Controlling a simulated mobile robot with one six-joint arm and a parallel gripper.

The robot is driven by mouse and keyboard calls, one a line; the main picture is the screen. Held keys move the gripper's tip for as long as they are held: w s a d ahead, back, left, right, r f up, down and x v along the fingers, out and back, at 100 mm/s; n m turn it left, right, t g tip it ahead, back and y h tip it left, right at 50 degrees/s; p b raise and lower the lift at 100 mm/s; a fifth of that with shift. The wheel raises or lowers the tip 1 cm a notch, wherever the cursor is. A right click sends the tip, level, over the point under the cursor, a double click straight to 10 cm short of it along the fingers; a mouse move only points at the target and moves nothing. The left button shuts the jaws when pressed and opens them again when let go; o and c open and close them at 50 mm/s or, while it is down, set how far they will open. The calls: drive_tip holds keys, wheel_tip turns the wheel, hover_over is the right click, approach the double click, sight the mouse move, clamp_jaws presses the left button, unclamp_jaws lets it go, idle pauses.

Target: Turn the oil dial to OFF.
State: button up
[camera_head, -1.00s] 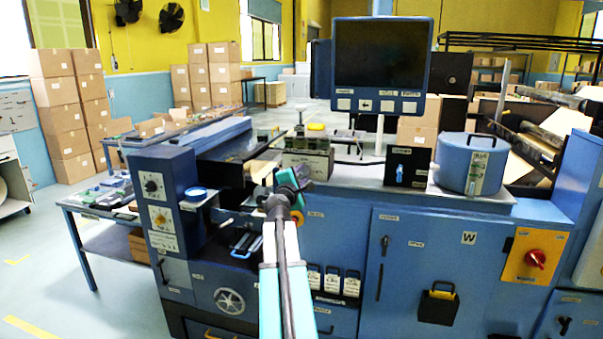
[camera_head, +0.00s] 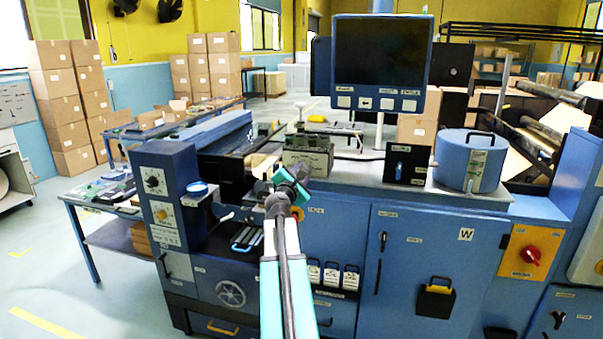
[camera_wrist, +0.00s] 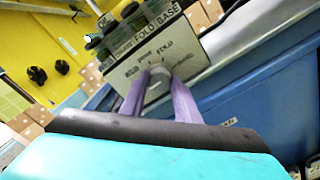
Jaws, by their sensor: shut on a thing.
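In the wrist view a small grey round dial (camera_wrist: 158,84) sits on the pale front plate (camera_wrist: 135,77) of a dark unit. Printed words surround the dial but are too blurred to read surely; a label above reads "FOLD BASE". My gripper (camera_wrist: 159,77) has its two purple fingers on either side of the dial and is shut on it. The dial's pointer and setting cannot be made out. In the head view the unit (camera_head: 307,154) stands on the machine top just behind my teal wrist, which hides the dial and fingertips.
A blue control box (camera_head: 163,200) with two other dials stands to the left. A monitor (camera_head: 379,62) rises behind. A black box with a blue tap (camera_head: 406,165) and a blue round pot (camera_head: 470,161) stand on the right of the machine top.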

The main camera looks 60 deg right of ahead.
drive_tip(key=o, duration=1)
drive_tip(key=shift+o, duration=0.2)
drive_tip(key=shift+a, duration=0.1)
drive_tip(key=b+v, duration=0.4)
drive_tip(key=v, duration=0.7)
drive_tip(key=shift+a+b, duration=0.15)
drive_tip(key=shift+b, duration=0.15)
drive_tip(key=shift+s+a+f+b, duration=0.1)
drive_tip(key=shift+s+b, duration=0.05)
drive_tip(key=shift+b, duration=0.15)
drive_tip(key=shift+a+b, duration=0.1)
drive_tip(key=shift+b, duration=0.2)
